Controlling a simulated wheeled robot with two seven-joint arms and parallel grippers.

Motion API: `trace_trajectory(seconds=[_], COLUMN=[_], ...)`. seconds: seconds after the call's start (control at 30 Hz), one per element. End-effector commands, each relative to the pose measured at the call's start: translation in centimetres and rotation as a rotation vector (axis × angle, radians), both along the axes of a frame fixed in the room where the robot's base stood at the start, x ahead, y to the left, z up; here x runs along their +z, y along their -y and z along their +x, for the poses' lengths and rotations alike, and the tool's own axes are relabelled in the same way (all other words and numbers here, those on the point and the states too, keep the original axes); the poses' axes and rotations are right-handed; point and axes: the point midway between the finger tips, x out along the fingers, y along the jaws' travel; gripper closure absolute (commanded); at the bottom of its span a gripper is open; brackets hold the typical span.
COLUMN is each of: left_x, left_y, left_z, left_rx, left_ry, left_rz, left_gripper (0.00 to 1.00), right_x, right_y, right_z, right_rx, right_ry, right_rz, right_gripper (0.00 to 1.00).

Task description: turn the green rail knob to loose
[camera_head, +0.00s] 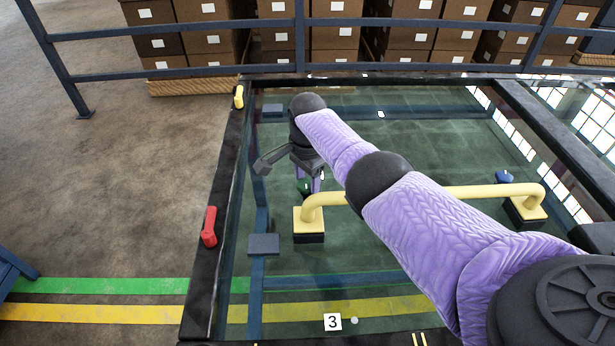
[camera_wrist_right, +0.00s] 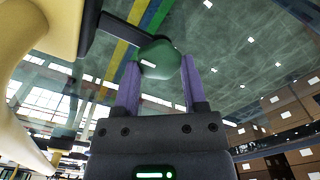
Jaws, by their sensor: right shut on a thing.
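The green rail knob (camera_head: 304,188) shows small and partly hidden below my right gripper (camera_head: 309,182) in the head view. It sits by the left end of the yellow rail (camera_head: 480,191). In the right wrist view the green knob (camera_wrist_right: 160,57) is between the two purple fingers of my right gripper (camera_wrist_right: 159,76), which is shut on it. A pale mark shows on the knob's face. A dark stem joins the knob to the yellow rail's mount at upper left. I cannot tell whether the knob is at loose. My left gripper is not in view.
A blue knob (camera_head: 504,176) is at the rail's right end. A red handle (camera_head: 209,227) and a yellow handle (camera_head: 239,97) are on the dark left frame. A blue barrier (camera_head: 190,74) and stacked boxes (camera_head: 335,40) stand behind.

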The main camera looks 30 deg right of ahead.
Motion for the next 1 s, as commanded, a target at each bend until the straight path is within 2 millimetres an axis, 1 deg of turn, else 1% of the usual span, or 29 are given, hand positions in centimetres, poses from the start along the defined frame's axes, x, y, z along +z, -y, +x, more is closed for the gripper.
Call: trace_trajectory(seconds=[0.27, 1.0], left_x=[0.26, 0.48], left_y=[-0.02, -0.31], left_z=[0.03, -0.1], left_rx=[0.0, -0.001], left_ry=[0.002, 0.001], left_rz=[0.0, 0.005], left_gripper=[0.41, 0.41], right_x=[0.03, 0.0], right_y=[-0.08, -0.23], right_z=[0.08, 0.34], right_rx=[0.175, 0.876], right_ry=[0.0, 0.0], right_rz=[0.001, 0.001], right_gripper=[1.0, 1.0])
